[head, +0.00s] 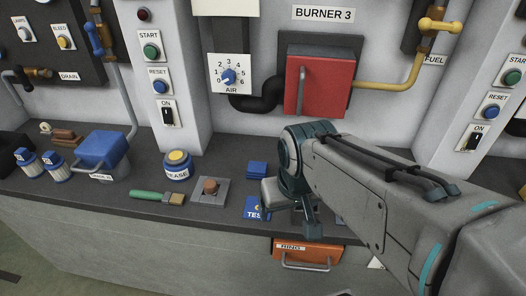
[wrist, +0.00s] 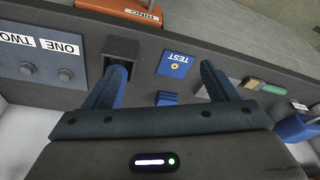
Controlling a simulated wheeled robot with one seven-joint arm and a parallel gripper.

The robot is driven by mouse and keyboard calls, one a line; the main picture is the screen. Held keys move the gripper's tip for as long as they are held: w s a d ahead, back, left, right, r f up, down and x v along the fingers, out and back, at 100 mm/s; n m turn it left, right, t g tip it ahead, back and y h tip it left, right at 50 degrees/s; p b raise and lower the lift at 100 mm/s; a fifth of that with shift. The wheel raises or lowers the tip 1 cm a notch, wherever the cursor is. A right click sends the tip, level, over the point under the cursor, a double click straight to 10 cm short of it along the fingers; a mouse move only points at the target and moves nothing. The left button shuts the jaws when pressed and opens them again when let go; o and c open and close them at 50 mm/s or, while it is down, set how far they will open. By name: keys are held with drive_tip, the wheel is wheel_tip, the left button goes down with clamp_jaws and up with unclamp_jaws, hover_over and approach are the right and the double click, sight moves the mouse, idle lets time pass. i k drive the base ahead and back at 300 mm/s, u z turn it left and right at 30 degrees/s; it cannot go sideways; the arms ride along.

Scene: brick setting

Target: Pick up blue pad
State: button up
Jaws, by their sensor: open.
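A small, thick blue pad (head: 257,170) lies on the dark counter below the burner, behind a flat blue TEST card (head: 254,208). In the wrist view the pad (wrist: 167,98) shows between my two fingers, near the gripper body, and the TEST card (wrist: 174,64) lies beyond it. My gripper (wrist: 163,74) is open, with nothing between its blue fingers. In the head view my gripper (head: 312,228) points down over the counter, to the right of the pad and card. My arm hides part of the counter there.
A grey plate with a brown knob (head: 210,188), a grease tin (head: 177,167) and a green-handled brush (head: 157,196) stand left. A grey slotted block (wrist: 122,47) is by one finger. The red burner door (head: 320,80) is behind; an orange RING drawer (head: 308,253) is below.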

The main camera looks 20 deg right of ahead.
sight(255, 170)
drive_tip(key=k, duration=0.5)
drive_tip(key=u, duration=1.8)
drive_tip(key=i, duration=1.55)
drive_tip(key=z, duration=4.2)
